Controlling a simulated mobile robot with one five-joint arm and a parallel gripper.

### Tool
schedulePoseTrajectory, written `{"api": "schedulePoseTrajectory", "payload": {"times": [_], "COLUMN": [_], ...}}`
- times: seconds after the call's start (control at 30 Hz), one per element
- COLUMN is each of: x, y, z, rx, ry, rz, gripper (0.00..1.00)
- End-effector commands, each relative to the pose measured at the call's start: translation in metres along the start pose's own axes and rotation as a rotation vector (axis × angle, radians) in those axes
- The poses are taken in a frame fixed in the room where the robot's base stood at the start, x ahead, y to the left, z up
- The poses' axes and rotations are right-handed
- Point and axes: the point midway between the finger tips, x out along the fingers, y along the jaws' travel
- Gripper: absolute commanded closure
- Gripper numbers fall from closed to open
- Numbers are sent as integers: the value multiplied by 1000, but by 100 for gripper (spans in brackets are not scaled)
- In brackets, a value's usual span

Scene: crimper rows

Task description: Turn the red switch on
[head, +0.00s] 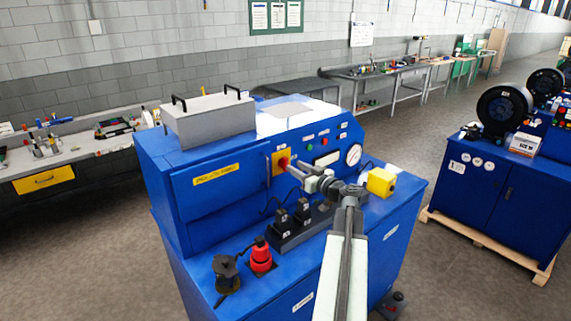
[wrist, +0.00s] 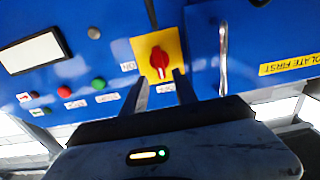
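The red switch (wrist: 159,61) is a rotary knob on a yellow plate (wrist: 175,46), on the blue machine's front panel. In the wrist view its handle stands roughly upright, and a small white label reading ON sits left of the plate. In the head view the red switch (head: 283,162) is partly covered by my gripper (head: 292,168). My gripper also shows in the wrist view (wrist: 160,76), with two dark fingers apart and nothing between them. The fingertips are at the plate's lower edge, either side of the knob's lower end. Whether they touch it, I cannot tell.
A vertical handle (wrist: 223,60) stands close to the plate. Red and green buttons (wrist: 98,83) and a gauge (head: 354,155) share the panel. Black connector blocks (head: 290,222), a red knob-like part (head: 261,256) and a yellow box (head: 381,182) stand on the ledge below.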

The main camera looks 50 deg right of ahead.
Motion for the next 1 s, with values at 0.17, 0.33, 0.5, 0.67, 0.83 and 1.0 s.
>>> {"api": "schedulePoseTrajectory", "payload": {"times": [0.17,0.33,0.5,0.67,0.83,1.0], "x": [35,48,49,49,51,50], "y": [-1,-2,-3,-3,-10,-6], "z": [0,0,0,0,0,0], "rx": [0,0,0,0,0,12], "ry": [0,0,0,0,0,0], "rz": [-5,-4,-4,-5,-11,-9], "gripper": [65,65,65,90,100,100]}}
